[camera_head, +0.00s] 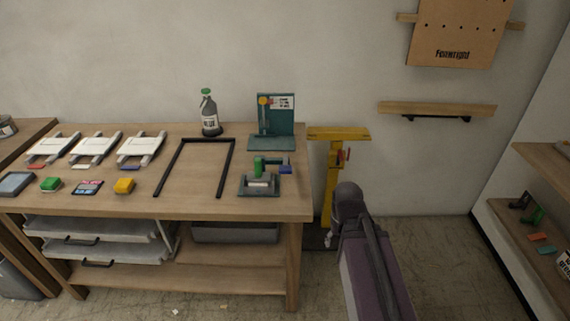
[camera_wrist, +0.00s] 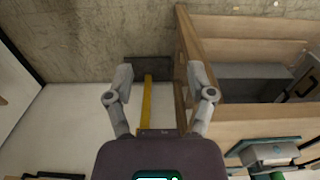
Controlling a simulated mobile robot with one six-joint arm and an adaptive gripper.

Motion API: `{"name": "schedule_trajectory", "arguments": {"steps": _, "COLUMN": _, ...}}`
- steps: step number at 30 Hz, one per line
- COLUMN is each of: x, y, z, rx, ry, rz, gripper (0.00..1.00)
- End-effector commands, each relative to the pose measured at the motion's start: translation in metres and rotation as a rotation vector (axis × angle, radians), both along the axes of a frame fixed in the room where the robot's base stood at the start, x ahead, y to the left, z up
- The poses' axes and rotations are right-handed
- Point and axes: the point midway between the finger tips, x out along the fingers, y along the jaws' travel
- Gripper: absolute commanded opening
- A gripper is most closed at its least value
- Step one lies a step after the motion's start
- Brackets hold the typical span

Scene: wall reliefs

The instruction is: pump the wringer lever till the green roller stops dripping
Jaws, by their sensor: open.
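No part in view is plainly a wringer with a dripping green roller. A small teal device (camera_head: 260,184) with a green upright part and a blue end stands at the right front of the workbench. A yellow stand (camera_head: 328,180) with a small red part (camera_head: 341,156) rises from the floor just right of the workbench; its post (camera_wrist: 147,105) shows between my fingers in the wrist view. My gripper (camera_wrist: 160,78) is open and empty, its fingers apart. In the head view my arm covers part of the floor right of the stand. No drips can be made out.
The workbench (camera_head: 210,205) holds a black frame (camera_head: 228,168), a spray bottle (camera_head: 210,115), a teal panel stand (camera_head: 275,120), white racks and small coloured blocks. A wall shelf (camera_head: 437,108) and a side shelf (camera_head: 540,165) are at right.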

Motion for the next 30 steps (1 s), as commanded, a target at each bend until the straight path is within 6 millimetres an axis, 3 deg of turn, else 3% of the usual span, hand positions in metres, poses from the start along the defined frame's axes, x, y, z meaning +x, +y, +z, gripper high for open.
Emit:
{"name": "schedule_trajectory", "arguments": {"steps": 7, "x": 0.0, "y": 0.0, "z": 0.0, "rx": 0.0, "ry": 0.0, "rz": 0.0, "gripper": 0.7}}
{"name": "schedule_trajectory", "arguments": {"steps": 8, "x": 0.0, "y": 0.0, "z": 0.0, "rx": 0.0, "ry": 0.0, "rz": 0.0, "gripper": 0.64}}
{"name": "schedule_trajectory", "arguments": {"steps": 14, "x": 0.0, "y": 0.0, "z": 0.0, "rx": 0.0, "ry": 0.0, "rz": 0.0, "gripper": 0.05}}
{"name": "schedule_trajectory", "arguments": {"steps": 15, "x": 0.0, "y": 0.0, "z": 0.0, "rx": 0.0, "ry": 0.0, "rz": 0.0, "gripper": 0.0}}
{"name": "schedule_trajectory", "arguments": {"steps": 30, "x": 0.0, "y": 0.0, "z": 0.0, "rx": 0.0, "ry": 0.0, "rz": 0.0, "gripper": 0.0}}
